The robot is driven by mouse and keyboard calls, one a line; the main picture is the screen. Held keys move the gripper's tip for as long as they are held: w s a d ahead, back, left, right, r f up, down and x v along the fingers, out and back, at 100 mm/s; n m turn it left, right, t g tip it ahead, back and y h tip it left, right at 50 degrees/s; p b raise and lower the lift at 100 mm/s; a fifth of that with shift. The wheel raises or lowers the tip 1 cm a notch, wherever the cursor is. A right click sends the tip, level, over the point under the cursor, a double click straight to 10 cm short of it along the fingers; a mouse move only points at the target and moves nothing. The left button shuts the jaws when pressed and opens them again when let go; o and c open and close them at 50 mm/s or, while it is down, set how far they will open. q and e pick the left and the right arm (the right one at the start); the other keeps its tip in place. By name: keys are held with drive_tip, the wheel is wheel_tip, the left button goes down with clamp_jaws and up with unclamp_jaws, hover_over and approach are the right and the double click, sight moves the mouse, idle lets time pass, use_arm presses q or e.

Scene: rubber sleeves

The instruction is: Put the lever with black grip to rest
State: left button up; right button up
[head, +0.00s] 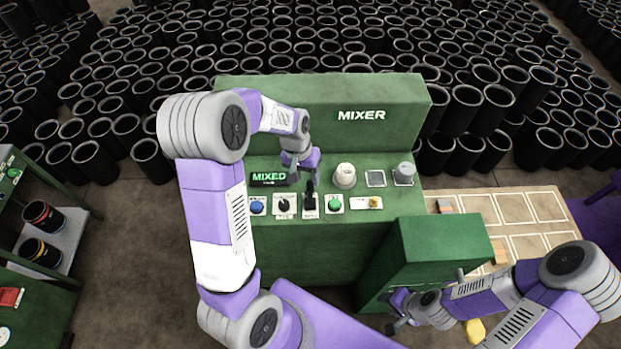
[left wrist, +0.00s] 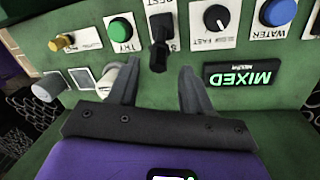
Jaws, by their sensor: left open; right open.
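The lever with the black grip (head: 310,199) stands on the green mixer panel, between the black knob and the green button. In the left wrist view the black grip (left wrist: 159,48) rises over a white plate partly lettered REST at its near end; the other label is mostly hidden. My left gripper (head: 302,174) is open and empty, just behind the lever on its MIXED-sign side. In the left wrist view its fingers (left wrist: 158,75) are spread either side of the lever's line, apart from the grip. My right gripper (head: 394,312) is open and empty beside the lower green cabinet.
The sign (head: 269,178) glows MIXED. A blue button (head: 257,207), black knob (head: 284,204), green button (head: 334,204) and yellow knob (head: 375,202) line the panel. A white round part (head: 344,175) stands behind. A green cabinet (head: 445,253) stands front right.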

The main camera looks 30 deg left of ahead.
sight(309, 182)
use_arm(q)
drive_tip(key=f, duration=0.3)
drive_tip(key=shift+w+d, duration=0.25)
drive_tip(key=shift+w, duration=0.15)
drive_tip(key=shift+d+f, duration=0.1)
drive_tip(key=shift+f, duration=0.2)
drive_tip(key=shift+s+f, duration=0.15)
clamp_jaws()
